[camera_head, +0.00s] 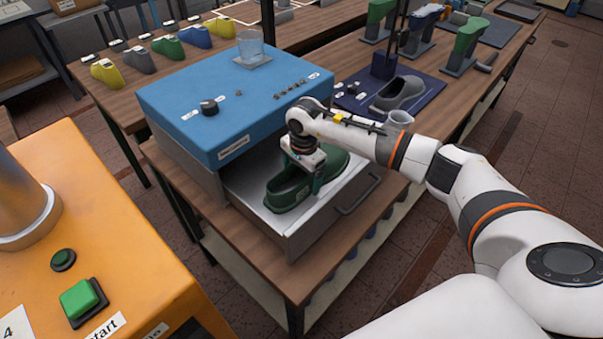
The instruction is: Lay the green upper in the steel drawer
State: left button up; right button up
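The green upper (284,192) is inside the pulled-out steel drawer (246,187), its toe toward the front left. It is low over the drawer floor; I cannot tell whether its sole touches the floor. My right gripper (314,181) reaches down into the drawer from the right and is at the upper's heel end. One finger shows against the side wall of the upper, and the gripper looks shut on it; the other finger is mostly hidden. My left gripper is not in view.
A blue-topped cabinet (225,92) with a knob and a glass (250,45) stands over the drawer. A grey upper (400,92) lies on a dark blue mat at the back right. An orange console (85,250) with green buttons is at the left.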

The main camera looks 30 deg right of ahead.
notch_tip(320, 180, up, 12)
jog(key=b, duration=0.2)
jog(key=shift+s, duration=0.35)
jog(key=shift+d, duration=0.1)
dwell(0.3)
